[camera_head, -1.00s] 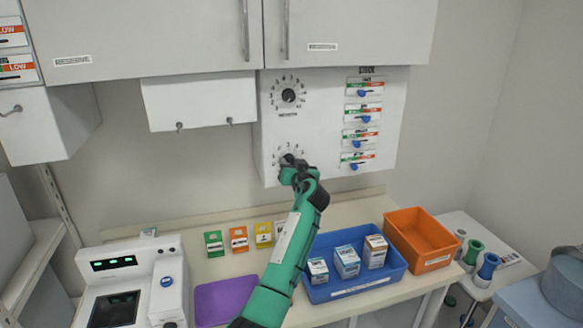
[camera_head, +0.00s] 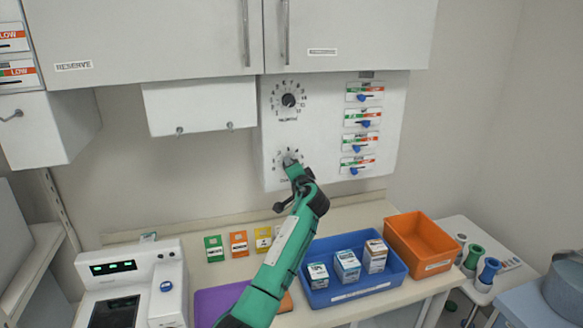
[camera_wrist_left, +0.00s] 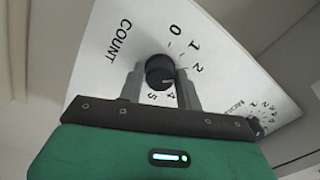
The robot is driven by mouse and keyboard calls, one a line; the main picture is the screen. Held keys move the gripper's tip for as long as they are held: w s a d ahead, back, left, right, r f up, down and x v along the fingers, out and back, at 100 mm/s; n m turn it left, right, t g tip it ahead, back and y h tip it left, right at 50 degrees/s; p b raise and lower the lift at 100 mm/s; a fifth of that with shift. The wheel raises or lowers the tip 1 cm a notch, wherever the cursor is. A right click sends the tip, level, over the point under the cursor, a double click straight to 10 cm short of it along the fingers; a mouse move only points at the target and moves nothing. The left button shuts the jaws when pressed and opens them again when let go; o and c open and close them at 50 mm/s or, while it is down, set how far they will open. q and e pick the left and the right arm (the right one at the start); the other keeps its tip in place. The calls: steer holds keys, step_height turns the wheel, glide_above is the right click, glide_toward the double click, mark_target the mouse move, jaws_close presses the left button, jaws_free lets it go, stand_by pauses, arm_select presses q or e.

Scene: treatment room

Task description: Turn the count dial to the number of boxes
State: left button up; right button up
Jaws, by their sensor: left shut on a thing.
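The count dial (camera_head: 291,158) is on the lower left of the white wall panel (camera_head: 330,130). In the left wrist view its black knob (camera_wrist_left: 160,70) sits between the two grey fingers of my left gripper (camera_wrist_left: 161,82), which is shut on it. Printed 0, 1, 2, 4 and 5 show around the knob; a finger covers the spot between 2 and 4. A faint light mark on the knob faces the lower right, but its exact number is unclear. Three small boxes stand in the blue tray (camera_head: 360,289): left (camera_head: 317,275), middle (camera_head: 347,266), right (camera_head: 375,256).
Another dial (camera_head: 289,101) is above, and several sliders (camera_head: 365,124) are to the right. An orange bin (camera_head: 420,240) stands right of the tray. Several coloured packs (camera_head: 239,244) stand at the counter's back. A white device (camera_head: 130,280) and a purple mat (camera_head: 215,302) are lower left.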

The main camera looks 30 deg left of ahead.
arm_select(q)
steer(key=shift+m+p, duration=1.9)
steer(key=shift+m, duration=1.9)
steer(key=o, duration=1)
steer(key=b+v, duration=0.5)
steer(key=v, duration=0.8)
steer(key=shift+s+d, duration=0.25)
steer(key=shift+d, duration=0.05)
